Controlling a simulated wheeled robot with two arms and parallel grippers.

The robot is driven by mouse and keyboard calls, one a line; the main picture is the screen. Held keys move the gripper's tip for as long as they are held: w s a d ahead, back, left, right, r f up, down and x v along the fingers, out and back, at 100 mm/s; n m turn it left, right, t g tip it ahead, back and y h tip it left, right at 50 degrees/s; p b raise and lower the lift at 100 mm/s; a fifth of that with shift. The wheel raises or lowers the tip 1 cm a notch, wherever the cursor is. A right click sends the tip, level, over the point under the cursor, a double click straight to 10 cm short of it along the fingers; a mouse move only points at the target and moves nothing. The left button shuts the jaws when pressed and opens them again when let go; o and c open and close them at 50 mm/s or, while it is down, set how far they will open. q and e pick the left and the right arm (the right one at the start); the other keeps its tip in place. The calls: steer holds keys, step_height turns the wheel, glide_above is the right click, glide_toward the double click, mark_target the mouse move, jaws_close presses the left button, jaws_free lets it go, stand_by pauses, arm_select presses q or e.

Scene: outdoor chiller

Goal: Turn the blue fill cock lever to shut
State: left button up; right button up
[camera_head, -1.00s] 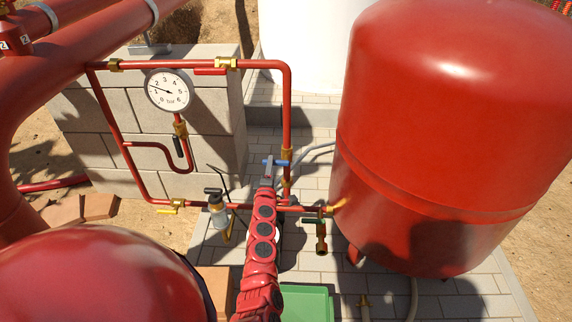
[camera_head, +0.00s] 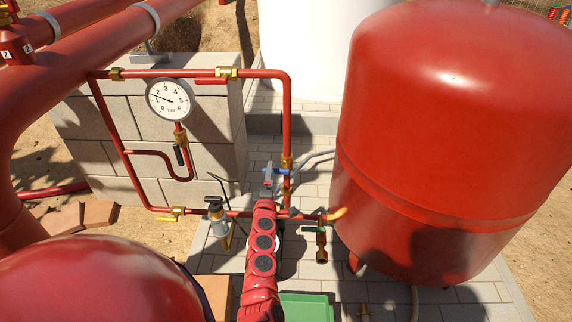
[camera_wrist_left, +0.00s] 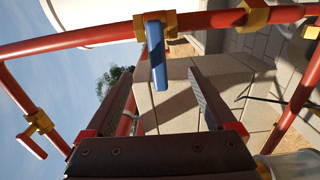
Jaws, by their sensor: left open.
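The blue fill cock lever (camera_head: 279,171) sits on a brass valve in the vertical red pipe left of the large red tank. In the left wrist view the blue lever (camera_wrist_left: 157,58) sticks out crosswise from the brass valve body (camera_wrist_left: 155,22) on its red pipe. My left gripper (camera_wrist_left: 162,78) is open, its two dark fingers apart with the lever's free end showing between their tips. I cannot tell how deep the lever lies between them; no contact shows. In the head view my left gripper (camera_head: 268,179) is just in front of the lever and partly hides it. My right gripper is out of view.
A pressure gauge (camera_head: 169,98) hangs on the pipe loop before a block wall (camera_head: 100,135). A yellow-handled valve (camera_head: 172,213), a green-handled valve (camera_head: 320,240) and a lower red pipe (camera_head: 245,214) are close to my arm. The red tank (camera_head: 440,130) stands on the right.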

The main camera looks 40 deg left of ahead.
arm_select(q)
steer(key=v, duration=0.6)
steer(key=shift+r+p, duration=0.1)
steer(key=shift+p, duration=0.3)
steer(key=b+v, duration=0.1)
steer(key=v, duration=1.6)
steer(key=shift+s, duration=0.2)
steer(key=shift+a, duration=0.1)
